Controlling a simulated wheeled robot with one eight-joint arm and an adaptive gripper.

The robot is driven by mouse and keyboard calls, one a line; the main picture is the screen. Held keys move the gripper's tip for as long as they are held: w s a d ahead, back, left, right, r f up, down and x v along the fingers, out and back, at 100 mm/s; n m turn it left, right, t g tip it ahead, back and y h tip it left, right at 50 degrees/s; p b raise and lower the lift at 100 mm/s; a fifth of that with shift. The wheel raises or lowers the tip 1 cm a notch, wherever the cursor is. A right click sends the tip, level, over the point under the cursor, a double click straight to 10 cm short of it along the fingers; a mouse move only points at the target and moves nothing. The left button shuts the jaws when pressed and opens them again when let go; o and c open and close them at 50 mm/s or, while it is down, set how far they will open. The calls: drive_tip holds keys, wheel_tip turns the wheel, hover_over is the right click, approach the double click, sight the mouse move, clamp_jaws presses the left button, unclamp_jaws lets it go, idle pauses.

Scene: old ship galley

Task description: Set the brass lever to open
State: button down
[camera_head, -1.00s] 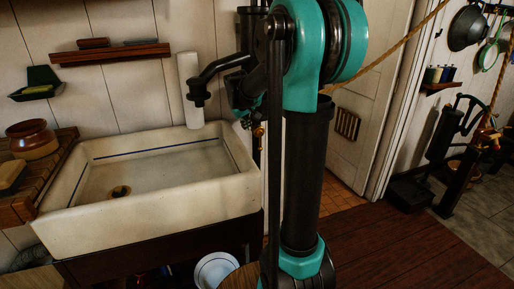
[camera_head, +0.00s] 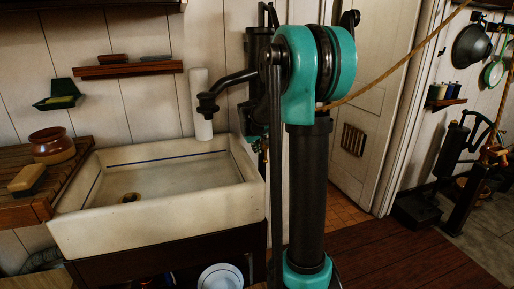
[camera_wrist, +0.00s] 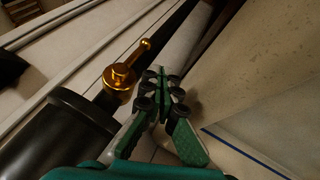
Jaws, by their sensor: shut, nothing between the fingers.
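The brass lever (camera_wrist: 121,76) shows in the wrist view as a round shiny boss with a short arm pointing up and to the right. It sits beside the top of a black cylinder (camera_wrist: 62,135). My gripper (camera_wrist: 162,78) is shut and empty, with its green fingers and black pads together just right of the lever. A gap shows between them in the picture; I cannot tell the depth between them. The black pump body (camera_head: 258,75) stands behind my arm there.
The white sink (camera_head: 160,215) lies left of my arm and close to my gripper's right side in the wrist view. The black spout (camera_head: 222,88) reaches over it. A rope (camera_head: 395,75) runs to the upper right. A wooden counter (camera_head: 25,210) is at the left.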

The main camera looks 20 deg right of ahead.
sight(266, 154)
drive_tip(key=shift+d+x, duration=0.25)
drive_tip(key=shift+x, duration=1.2)
drive_tip(key=shift+d+x, duration=0.2)
drive_tip(key=shift+x, duration=1.25)
drive_tip(key=shift+d+x, duration=0.25)
drive_tip(key=shift+x, duration=1.2)
drive_tip(key=shift+r, duration=0.2)
drive_tip(key=shift+w+d+f, duration=0.15)
drive_tip(key=shift+d+f, duration=0.1)
drive_tip(key=shift+d, duration=0.25)
